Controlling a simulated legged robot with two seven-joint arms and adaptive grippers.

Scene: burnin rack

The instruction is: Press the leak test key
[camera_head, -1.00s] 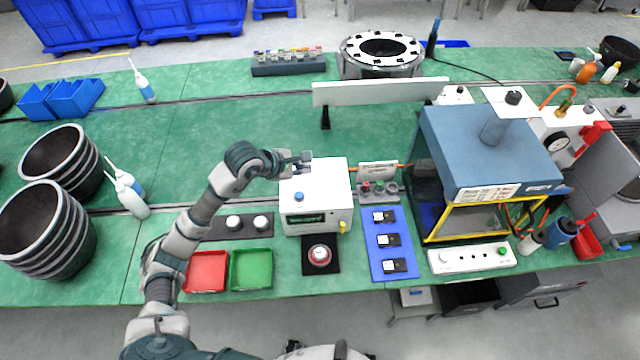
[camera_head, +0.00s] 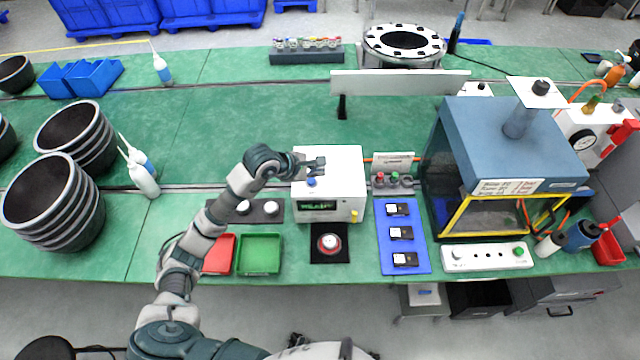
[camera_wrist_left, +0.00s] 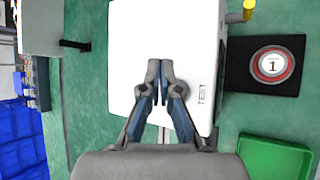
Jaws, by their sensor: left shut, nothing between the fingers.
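The leak tester is a white box (camera_head: 345,175) with a dark green-lit display on its front. A blue round key (camera_head: 311,182) sits on its top at the left front. My left gripper (camera_head: 318,164) is shut and empty over the box top, just behind the blue key in the head view; I cannot tell its height above the box. My right gripper is not in view.
A round red-and-white part (camera_head: 330,243) sits on a black mat in front of the box. A green tray (camera_head: 260,268) and a red tray (camera_head: 219,267) lie front left. A blue mat (camera_head: 415,262) with dark modules is to the right. A white panel (camera_head: 400,82) stands behind.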

